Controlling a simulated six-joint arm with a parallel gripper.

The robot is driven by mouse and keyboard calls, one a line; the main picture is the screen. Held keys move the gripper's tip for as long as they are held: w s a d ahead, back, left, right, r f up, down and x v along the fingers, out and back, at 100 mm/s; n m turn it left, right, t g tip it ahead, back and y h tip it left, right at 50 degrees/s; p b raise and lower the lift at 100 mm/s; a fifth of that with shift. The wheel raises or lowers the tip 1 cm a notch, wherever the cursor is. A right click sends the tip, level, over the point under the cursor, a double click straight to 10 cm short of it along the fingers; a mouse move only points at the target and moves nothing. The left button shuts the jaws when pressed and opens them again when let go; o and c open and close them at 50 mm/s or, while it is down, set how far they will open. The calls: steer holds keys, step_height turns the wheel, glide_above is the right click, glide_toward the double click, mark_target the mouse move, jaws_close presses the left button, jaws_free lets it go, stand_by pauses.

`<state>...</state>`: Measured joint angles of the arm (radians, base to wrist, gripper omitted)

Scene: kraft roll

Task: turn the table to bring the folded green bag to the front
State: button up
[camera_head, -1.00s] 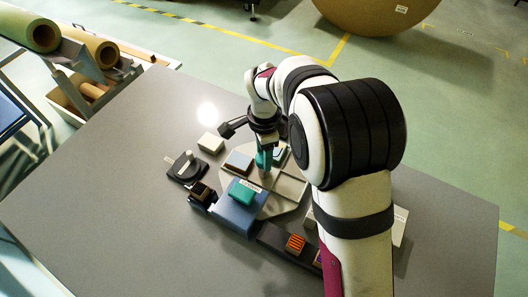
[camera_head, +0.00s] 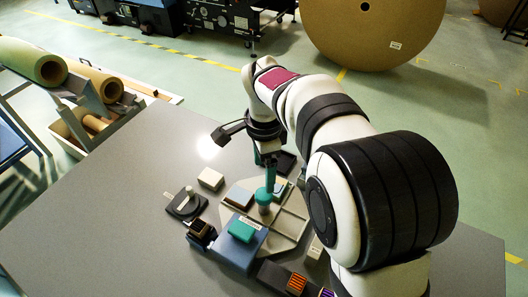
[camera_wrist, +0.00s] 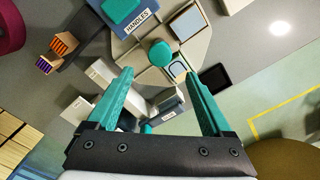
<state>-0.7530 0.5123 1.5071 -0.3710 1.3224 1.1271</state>
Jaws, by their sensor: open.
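The turntable (camera_head: 290,224) is a pale, many-sided plate with raised dividers, on the grey table. A round teal knob (camera_head: 264,197) stands at its middle, and also shows in the wrist view (camera_wrist: 160,52). Its compartments hold a grey-blue square piece (camera_head: 238,196) and a light-blue piece with a teal edge (camera_head: 281,188). I cannot tell whether either is the folded green bag; part of the plate is hidden by my arm. My gripper (camera_head: 268,172) is open and empty, pointing down just above the knob. In the wrist view the fingertips (camera_wrist: 160,74) are spread wide, with the knob beyond them.
A blue block labelled HANDLES (camera_head: 228,248) with a teal piece on top (camera_head: 242,231) stands at the turntable's front left. A dark base with a grey lever (camera_head: 184,204) and a cream block (camera_head: 210,179) lie left. A striped orange block (camera_head: 297,283) sits in front.

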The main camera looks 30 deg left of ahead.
step_height(320, 180, up, 7)
stand_by(0.4)
